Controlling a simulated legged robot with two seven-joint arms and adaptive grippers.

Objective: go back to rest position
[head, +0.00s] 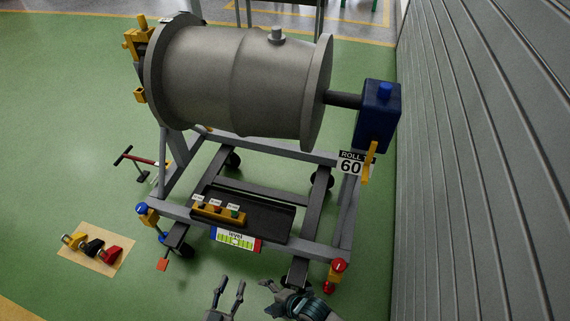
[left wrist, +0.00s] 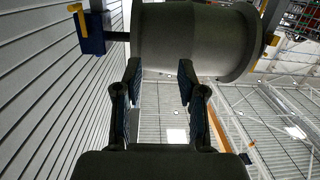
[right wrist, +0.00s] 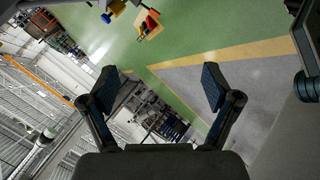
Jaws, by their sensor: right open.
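My left gripper (head: 231,284) is at the bottom of the head view, fingers pointing up the picture towards the cart. In the left wrist view its fingers (left wrist: 160,82) stand apart with nothing between them. My right gripper (head: 266,296) is just to its right in the head view, pointing left. In the right wrist view its fingers (right wrist: 158,88) are wide apart and empty. Both grippers appear clear of the cart. A large grey engine drum (head: 235,82) hangs on the wheeled grey cart (head: 325,235).
A blue box (head: 377,118) and "ROLL 60" sign (head: 350,163) are on the cart's right. A dark tray (head: 267,215) holds a yellow block (head: 219,210). A tan mat (head: 93,262) with clamp-like items lies left on the green floor. A ribbed grey wall (head: 470,170) stands right.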

